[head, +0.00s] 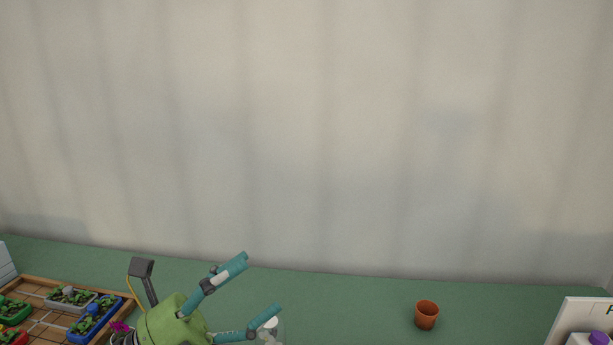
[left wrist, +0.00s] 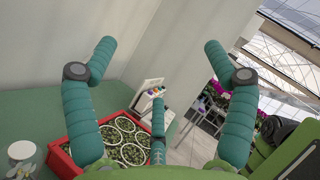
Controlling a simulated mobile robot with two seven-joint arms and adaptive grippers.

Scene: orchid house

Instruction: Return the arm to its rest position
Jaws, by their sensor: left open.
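My left gripper (head: 258,285) shows at the bottom of the head view, left of the middle, with a green body and teal fingers. Its fingers are spread wide apart with nothing between them. It is above the green bench top (head: 340,300). In the left wrist view both fingers of the left gripper (left wrist: 160,60) stand apart, with the wall and a walkway behind them. My right gripper is not identifiable in either view.
A terracotta pot (head: 427,315) stands alone on the bench. A wooden tray (head: 40,284) with planted trays is at left. A clear jar (head: 273,327) is close by the left gripper. A white box (head: 571,312) is at right. The left wrist view shows a red crate (left wrist: 58,157) of pots.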

